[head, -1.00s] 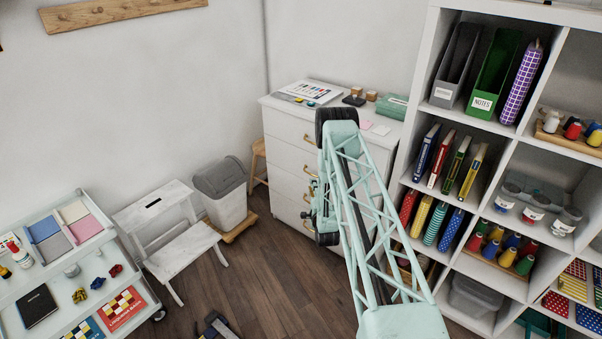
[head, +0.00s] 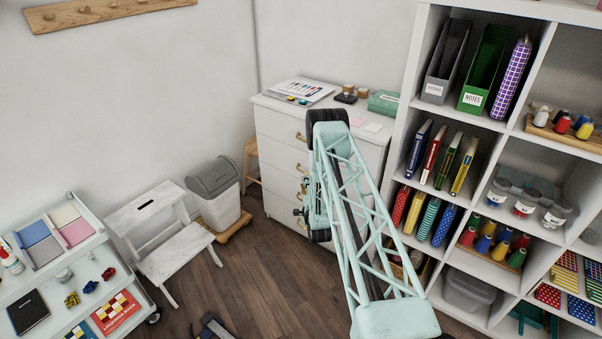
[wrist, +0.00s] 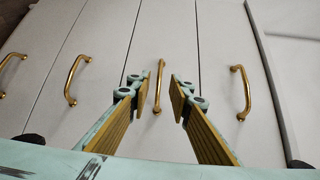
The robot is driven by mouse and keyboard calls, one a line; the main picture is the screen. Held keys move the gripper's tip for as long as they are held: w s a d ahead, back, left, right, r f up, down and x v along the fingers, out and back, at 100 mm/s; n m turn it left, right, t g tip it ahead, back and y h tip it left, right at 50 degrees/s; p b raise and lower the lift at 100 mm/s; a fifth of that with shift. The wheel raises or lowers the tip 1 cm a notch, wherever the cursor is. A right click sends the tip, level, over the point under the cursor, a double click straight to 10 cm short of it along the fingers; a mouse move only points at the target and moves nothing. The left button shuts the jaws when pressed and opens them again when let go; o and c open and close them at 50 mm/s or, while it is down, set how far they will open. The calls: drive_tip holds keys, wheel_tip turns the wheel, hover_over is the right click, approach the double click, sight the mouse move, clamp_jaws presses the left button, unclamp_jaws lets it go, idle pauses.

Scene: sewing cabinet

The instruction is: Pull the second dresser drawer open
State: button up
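The white dresser (head: 277,128) stands in the corner, with a column of drawers and gold handles; its drawer fronts look flush. The wrist view shows it sideways, with the floor side at left. There the second drawer's handle (wrist: 157,98) lies between the fingertips of my gripper (wrist: 160,84). The fingers are apart, one on each side of this handle. I cannot tell whether they touch it or how deep they reach around it. The top drawer's handle (wrist: 242,95) is to the right, the third drawer's handle (wrist: 70,78) to the left. In the head view my arm hides the gripper's tips and part of the dresser.
A tall white shelf unit (head: 409,90) stands close on the dresser's right. A grey bin (head: 216,200), a white step stool (head: 175,248) and a white cart (head: 92,300) are at left. Open wooden floor (head: 262,290) lies before the dresser.

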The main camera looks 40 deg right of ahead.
drive_tip(key=b+x, duration=0.2)
drive_tip(key=x, duration=0.9)
drive_tip(key=shift+w+d, duration=0.1)
drive_tip(key=shift+w, duration=0.1)
drive_tip(key=shift+c, duration=0.3)
clamp_jaws()
